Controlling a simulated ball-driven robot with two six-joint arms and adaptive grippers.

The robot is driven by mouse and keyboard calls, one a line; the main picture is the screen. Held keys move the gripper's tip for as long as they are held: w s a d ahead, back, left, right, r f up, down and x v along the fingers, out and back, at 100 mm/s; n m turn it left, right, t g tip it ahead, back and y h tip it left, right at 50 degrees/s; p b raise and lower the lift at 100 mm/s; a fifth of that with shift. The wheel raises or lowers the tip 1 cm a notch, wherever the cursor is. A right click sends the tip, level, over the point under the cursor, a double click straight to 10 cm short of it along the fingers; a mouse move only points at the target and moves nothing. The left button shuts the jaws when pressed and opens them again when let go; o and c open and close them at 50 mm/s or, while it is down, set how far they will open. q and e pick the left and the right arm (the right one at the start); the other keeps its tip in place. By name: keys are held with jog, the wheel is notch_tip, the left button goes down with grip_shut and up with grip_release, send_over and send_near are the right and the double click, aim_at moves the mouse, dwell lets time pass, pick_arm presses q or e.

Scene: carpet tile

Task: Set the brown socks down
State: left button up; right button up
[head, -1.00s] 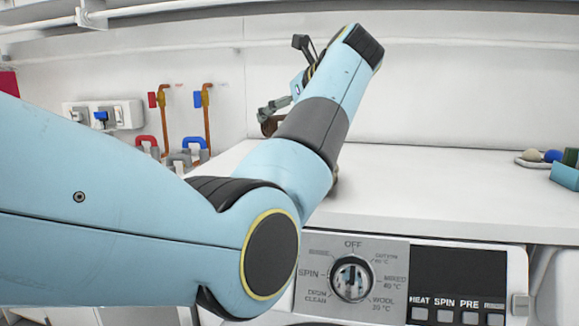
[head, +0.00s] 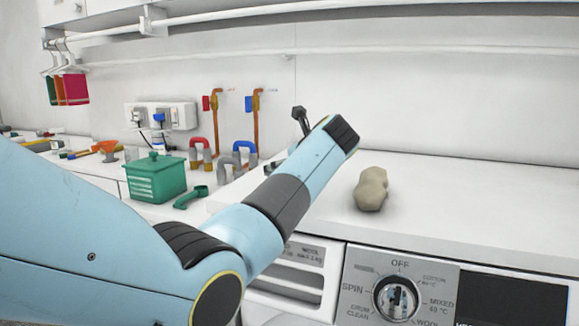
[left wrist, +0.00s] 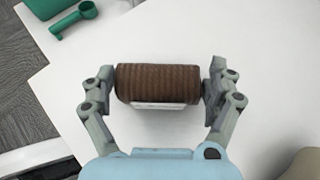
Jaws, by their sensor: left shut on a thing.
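The brown socks, a ribbed dark-brown roll (left wrist: 158,84), lie across my left gripper (left wrist: 161,78) in the left wrist view, with a finger pressed at each end. A pale strip shows along the roll's near side. The white machine top (left wrist: 150,140) is beneath it; I cannot tell whether the roll touches it. In the head view my left forearm hides the socks and most of the gripper. My right gripper is in neither view.
A beige lump (head: 371,189) sits on the machine top, right of my left arm; it also shows in the left wrist view (left wrist: 304,164). Left are a green lidded basket (head: 155,182), a green scoop (head: 190,197) and pipes (head: 255,120). The top's right part is clear.

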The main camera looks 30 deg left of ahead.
pick_arm(q)
jog(key=shift+f, duration=0.2)
jog(key=o, duration=0.9)
jog(key=shift+r, duration=0.25)
jog(key=b+v, duration=0.1)
jog(key=v, duration=1.1)
